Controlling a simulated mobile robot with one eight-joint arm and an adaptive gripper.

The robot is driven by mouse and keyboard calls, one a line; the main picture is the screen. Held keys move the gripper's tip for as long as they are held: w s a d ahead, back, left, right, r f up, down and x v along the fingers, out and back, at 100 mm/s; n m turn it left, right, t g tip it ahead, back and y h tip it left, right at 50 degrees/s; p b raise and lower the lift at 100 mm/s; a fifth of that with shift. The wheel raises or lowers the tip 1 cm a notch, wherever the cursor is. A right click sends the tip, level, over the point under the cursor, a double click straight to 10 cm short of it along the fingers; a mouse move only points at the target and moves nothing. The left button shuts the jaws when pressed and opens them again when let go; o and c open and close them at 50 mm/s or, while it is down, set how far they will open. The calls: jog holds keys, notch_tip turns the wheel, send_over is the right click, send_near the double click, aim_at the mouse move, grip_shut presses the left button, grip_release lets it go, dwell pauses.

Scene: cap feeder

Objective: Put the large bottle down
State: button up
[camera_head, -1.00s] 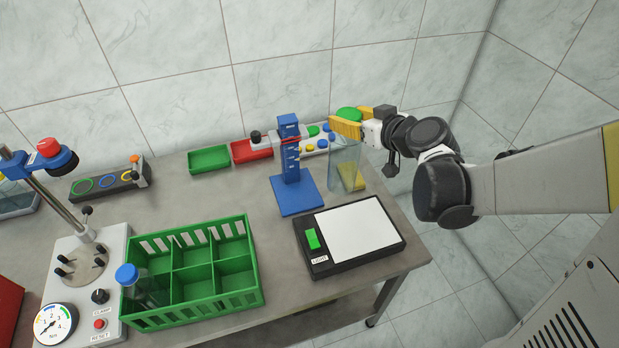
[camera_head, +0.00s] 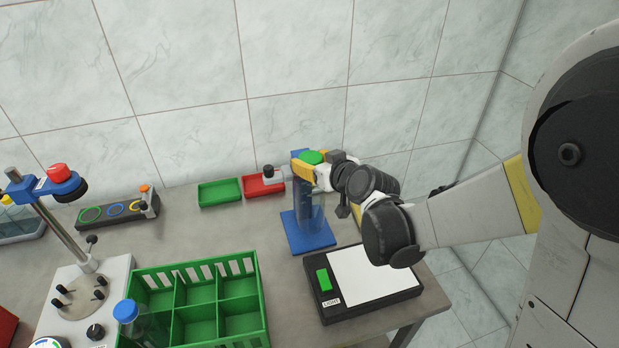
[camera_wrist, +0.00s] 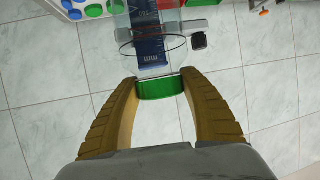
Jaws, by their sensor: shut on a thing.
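The large bottle is clear, with a green cap (camera_head: 313,157), and hangs roughly upright from my gripper (camera_head: 305,174). Its clear body (camera_head: 313,212) overlaps the blue height gauge stand (camera_head: 300,240) in the head view. I cannot tell whether its bottom touches the stand's base. In the wrist view my gripper (camera_wrist: 163,84) is shut around the green cap (camera_wrist: 162,90), with one yellow finger on each side. The clear body extends beyond the cap, and the blue scaled post (camera_wrist: 146,25) shows through or behind it.
A green divided crate (camera_head: 258,318) holds a blue-capped bottle (camera_head: 126,312) at front left. Green (camera_head: 219,193) and red (camera_head: 262,187) trays lie by the wall. A capping press (camera_head: 62,225) stands at far left.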

aim_at(310, 194)
notch_tip(310, 194, down, 4)
jog(key=shift+a+f+b, duration=0.1)
jog(key=shift+b, duration=0.85)
jog(key=o, duration=1.4)
